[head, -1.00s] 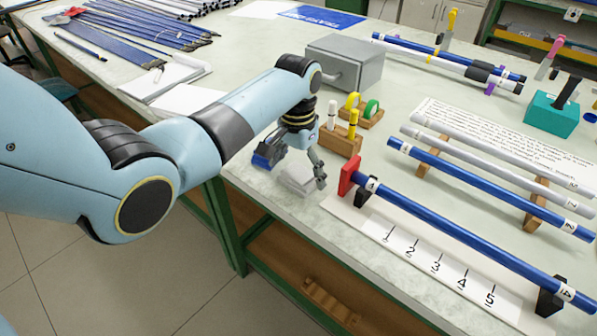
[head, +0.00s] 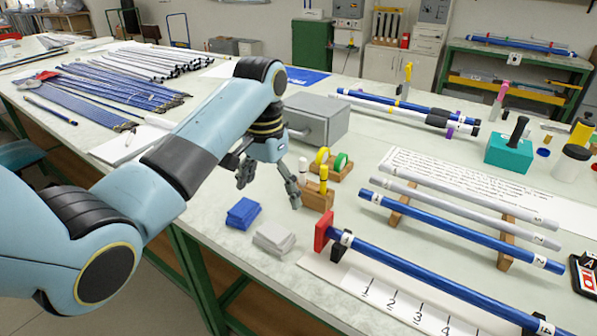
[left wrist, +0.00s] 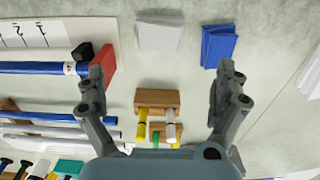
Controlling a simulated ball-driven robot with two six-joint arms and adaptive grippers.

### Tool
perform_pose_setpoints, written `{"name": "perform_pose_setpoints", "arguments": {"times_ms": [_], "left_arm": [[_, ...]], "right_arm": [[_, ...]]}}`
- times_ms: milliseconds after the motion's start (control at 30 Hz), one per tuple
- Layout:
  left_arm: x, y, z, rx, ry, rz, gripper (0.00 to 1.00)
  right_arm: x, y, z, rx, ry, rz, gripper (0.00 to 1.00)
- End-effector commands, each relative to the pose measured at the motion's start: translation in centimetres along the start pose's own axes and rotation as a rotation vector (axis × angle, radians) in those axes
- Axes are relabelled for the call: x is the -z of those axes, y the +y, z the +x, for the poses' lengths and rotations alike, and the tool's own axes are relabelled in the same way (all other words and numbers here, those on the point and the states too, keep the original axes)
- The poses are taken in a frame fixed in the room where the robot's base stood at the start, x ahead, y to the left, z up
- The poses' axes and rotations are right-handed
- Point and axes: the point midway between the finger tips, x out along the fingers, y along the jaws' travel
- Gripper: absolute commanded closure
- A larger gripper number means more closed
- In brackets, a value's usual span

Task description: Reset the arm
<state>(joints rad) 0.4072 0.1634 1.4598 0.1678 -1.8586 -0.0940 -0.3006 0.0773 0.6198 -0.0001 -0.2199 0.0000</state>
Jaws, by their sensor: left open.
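My left arm (head: 185,160) comes in from the left in the head view. My left gripper (head: 268,188) is open and empty above the table, with its fingers spread wide. In the head view that holder (head: 318,197) is just right of the gripper. A blue pad stack (head: 242,213) and a grey-white pad stack (head: 274,238) lie on the table below and in front of the gripper. My right gripper is not in view.
A blue rod (head: 430,278) lies against a red stop (head: 322,232) above a numbered strip (head: 377,297). Further rods (head: 465,232) rest on wooden supports behind it. A grey metal box (head: 318,118) stands behind the gripper. Blue flat stock and rods (head: 120,97) cover the far left.

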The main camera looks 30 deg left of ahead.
Motion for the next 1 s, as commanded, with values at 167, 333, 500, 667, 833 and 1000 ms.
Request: {"name": "perform_pose_setpoints", "arguments": {"times_ms": [167,333,500,667,833,1000], "left_arm": [[-0.1,0.0,0.1,0.000,0.000,0.000,0.00],[-3.1,0.7,1.9,0.021,0.027,0.004,0.00],[-10.8,2.3,3.7,0.064,0.111,0.013,0.00],[-16.2,3.5,3.1,0.088,0.180,0.015,0.00],[-20.2,4.4,1.7,0.099,0.230,0.013,0.00],[-23.3,5.0,0.0,0.105,0.269,0.011,0.00]], "right_arm": [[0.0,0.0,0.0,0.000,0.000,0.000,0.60],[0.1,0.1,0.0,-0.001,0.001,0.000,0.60],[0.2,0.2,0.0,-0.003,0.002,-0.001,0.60],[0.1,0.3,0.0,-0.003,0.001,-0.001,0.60],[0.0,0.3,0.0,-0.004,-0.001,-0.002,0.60],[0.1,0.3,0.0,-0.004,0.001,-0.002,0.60]]}}
